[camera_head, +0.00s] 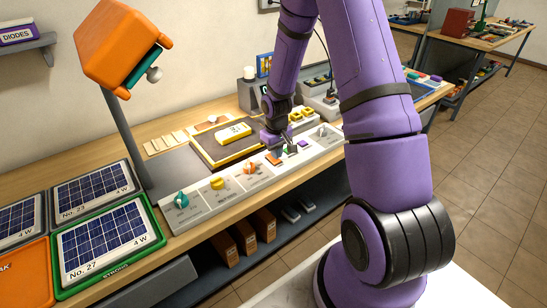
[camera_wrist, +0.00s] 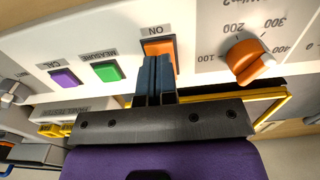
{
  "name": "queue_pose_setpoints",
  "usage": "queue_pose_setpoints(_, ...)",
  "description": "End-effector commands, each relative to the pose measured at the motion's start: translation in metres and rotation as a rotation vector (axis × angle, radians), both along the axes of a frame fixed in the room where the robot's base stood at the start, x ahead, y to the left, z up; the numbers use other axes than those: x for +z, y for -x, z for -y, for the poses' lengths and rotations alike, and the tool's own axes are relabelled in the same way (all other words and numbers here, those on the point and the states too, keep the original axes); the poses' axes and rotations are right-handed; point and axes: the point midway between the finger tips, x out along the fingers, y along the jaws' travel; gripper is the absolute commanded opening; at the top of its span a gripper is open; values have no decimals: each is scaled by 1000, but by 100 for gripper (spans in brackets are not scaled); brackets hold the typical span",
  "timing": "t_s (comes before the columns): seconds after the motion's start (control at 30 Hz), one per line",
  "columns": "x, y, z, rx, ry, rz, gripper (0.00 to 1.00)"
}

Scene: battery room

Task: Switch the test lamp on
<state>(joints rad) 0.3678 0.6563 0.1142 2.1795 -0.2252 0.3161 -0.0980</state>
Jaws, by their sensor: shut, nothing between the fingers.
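The test lamp is likely the orange box-shaped head (camera_head: 118,42) on a grey post at the left; no glow shows from it. A long white control panel (camera_head: 222,197) lies along the bench edge. Its orange button (camera_wrist: 160,48), labelled ON, is at the fingertips in the wrist view, and also shows in the head view (camera_head: 273,159). My gripper (camera_wrist: 155,62) is shut and empty, its tips overlapping the button's lower part in view. I cannot tell whether they touch it.
Beside the ON button are a green MEASURE button (camera_wrist: 107,72) and a purple CAL button (camera_wrist: 64,78). An orange dial (camera_wrist: 247,62) is on the other side. Solar panels (camera_head: 108,236) lie at the left. A yellow-edged tray (camera_head: 205,152) is behind the control panel.

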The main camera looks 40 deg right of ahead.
Motion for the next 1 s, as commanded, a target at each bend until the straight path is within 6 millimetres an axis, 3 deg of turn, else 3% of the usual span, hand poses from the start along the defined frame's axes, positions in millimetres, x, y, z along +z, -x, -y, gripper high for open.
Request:
queue_pose_setpoints(0.73,52,0,0,0,1,1,0)
queue_pose_setpoints(1.0,59,0,0,0,0,0,0)
